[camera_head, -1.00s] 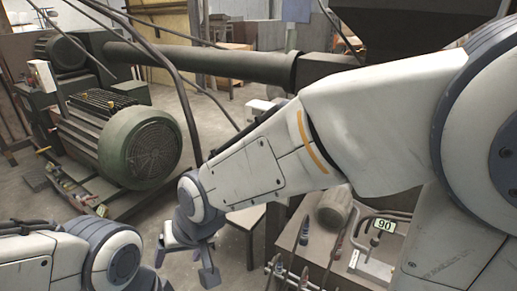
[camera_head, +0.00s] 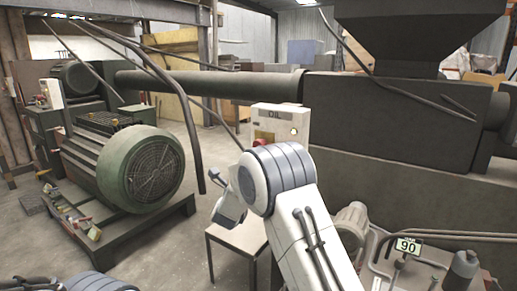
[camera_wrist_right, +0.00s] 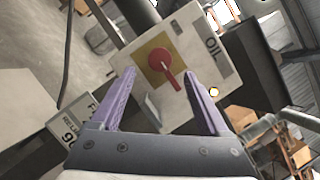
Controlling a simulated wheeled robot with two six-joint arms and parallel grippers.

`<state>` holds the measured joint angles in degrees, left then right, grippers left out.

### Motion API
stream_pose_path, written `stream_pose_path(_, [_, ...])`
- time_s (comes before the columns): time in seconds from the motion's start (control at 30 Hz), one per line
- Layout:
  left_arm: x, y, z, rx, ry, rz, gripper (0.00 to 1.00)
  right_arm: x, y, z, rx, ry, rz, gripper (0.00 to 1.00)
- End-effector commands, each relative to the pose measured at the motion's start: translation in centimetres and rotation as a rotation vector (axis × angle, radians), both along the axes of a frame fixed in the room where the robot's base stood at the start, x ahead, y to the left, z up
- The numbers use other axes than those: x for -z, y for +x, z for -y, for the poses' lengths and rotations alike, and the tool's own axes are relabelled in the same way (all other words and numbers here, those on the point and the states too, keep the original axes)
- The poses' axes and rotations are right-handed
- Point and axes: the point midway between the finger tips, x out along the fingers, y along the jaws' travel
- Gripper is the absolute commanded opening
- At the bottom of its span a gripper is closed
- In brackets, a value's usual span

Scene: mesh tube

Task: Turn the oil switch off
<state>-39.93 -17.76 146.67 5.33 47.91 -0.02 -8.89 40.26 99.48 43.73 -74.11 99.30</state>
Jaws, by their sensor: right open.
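The oil switch is a pale box (camera_head: 280,122) marked OIL in the head view, partly hidden behind my right arm. Its red handle (camera_head: 262,143) shows just above my wrist. In the right wrist view the box (camera_wrist_right: 212,72) appears tilted, with a yellow plate (camera_wrist_right: 150,77) and the red handle (camera_wrist_right: 165,65) pointing down and slightly right. My right gripper (camera_wrist_right: 159,74) is open, its two purple fingers on either side of the handle in the picture. No contact is clear. In the head view my right gripper (camera_head: 228,207) is partly hidden by the wrist. My left gripper is out of view.
A green motor (camera_head: 140,165) stands at the left. A long dark pipe (camera_head: 210,85) crosses behind the switch to a large machine (camera_head: 400,120). A small table (camera_head: 240,238) stands below the wrist. Pipes and a 90 sign (camera_head: 408,246) are at lower right.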

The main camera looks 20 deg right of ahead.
Motion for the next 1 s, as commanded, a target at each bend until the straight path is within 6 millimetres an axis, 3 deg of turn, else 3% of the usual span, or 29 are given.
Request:
stream_pose_path(0.4, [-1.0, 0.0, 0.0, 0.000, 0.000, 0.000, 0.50, -1.8, 5.8, 3.9, -0.001, -0.003, -0.002, 0.79])
stream_pose_path(0.83, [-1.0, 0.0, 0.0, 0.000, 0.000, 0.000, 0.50, -2.0, 6.7, 4.5, -0.003, -0.004, -0.005, 0.79])
stream_pose_path(0.87, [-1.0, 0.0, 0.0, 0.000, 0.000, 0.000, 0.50, -2.0, 6.7, 4.5, -0.003, -0.004, -0.005, 0.75])
stream_pose_path(1.0, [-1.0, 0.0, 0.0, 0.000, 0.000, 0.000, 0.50, -2.0, 6.7, 4.5, -0.003, -0.004, -0.005, 0.21])
